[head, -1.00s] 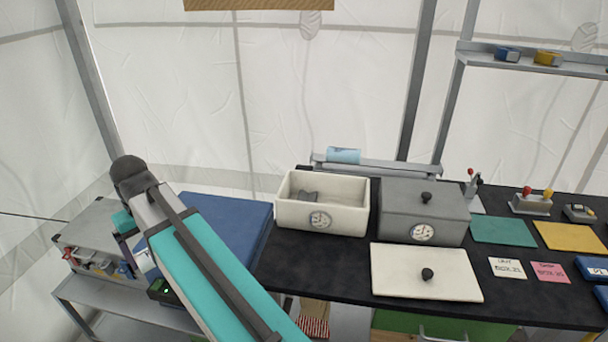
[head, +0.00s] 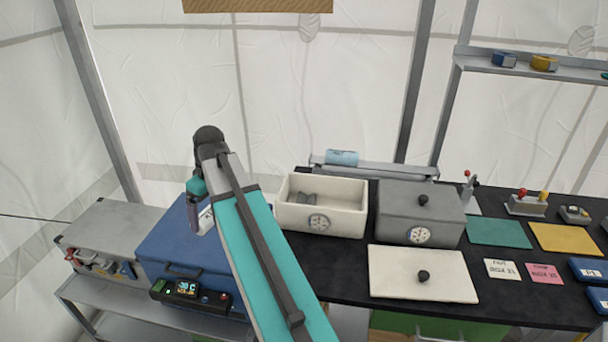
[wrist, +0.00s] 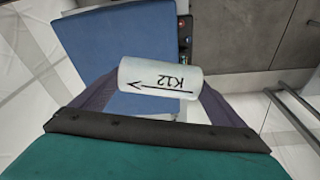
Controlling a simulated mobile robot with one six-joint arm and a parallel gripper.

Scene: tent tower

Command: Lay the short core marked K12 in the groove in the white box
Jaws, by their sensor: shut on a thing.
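The short core (wrist: 160,78) is a whitish cylinder marked K12 with a black arrow. In the wrist view my gripper (wrist: 155,90) is shut on it, one dark finger at each end. In the head view my gripper (head: 199,215) hangs over the blue cooler, with a bit of the pale core (head: 206,220) showing beside it. The white box (head: 322,221) stands open on the black table to the right of my gripper. Grey pieces (head: 303,197) show inside it at the left; the groove itself is hard to make out.
The blue cooler (head: 178,246) has a lit display on its front. A grey lidded box (head: 421,212) stands right of the white box. A white lid with a black knob (head: 452,260) lies flat in front. A light-blue cylinder (head: 342,157) lies on a rail behind.

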